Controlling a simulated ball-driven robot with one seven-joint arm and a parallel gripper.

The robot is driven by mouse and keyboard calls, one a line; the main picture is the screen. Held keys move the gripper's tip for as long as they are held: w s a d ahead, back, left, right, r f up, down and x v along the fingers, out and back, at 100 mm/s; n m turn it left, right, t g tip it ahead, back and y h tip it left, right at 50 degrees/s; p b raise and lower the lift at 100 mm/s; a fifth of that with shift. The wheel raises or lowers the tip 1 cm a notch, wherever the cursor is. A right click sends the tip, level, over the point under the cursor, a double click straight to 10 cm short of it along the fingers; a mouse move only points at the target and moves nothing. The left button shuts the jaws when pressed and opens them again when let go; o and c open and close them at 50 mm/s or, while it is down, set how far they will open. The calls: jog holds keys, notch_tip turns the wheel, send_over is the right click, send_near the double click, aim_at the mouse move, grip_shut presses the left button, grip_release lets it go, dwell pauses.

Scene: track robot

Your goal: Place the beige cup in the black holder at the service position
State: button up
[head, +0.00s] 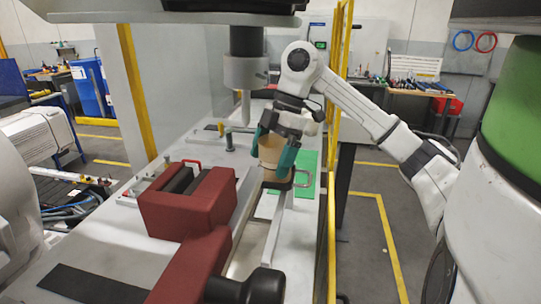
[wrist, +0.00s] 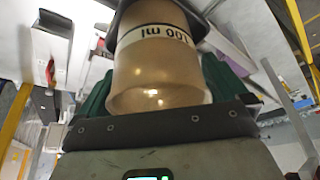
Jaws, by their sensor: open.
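The beige cup (head: 270,150) stands between the two teal fingers of my gripper (head: 271,156) in the head view. The black holder (head: 279,184) is at the cup's lower end, on a light rail, and the cup appears seated in it. In the wrist view the cup (wrist: 155,80) fills the middle, with a white band of printing upside down. A dark ring of the holder (wrist: 192,22) surrounds its far end. My gripper is open, with a finger on either side of the cup. Finger contact with the cup cannot be made out.
A dark red vise-like block (head: 185,205) stands to the left. A grey cylindrical spindle (head: 246,72) hangs close behind and left of my gripper. A yellow post (head: 334,150) rises on the right.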

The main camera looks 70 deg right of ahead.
jog(key=b+v, duration=0.2)
jog(key=v, duration=1)
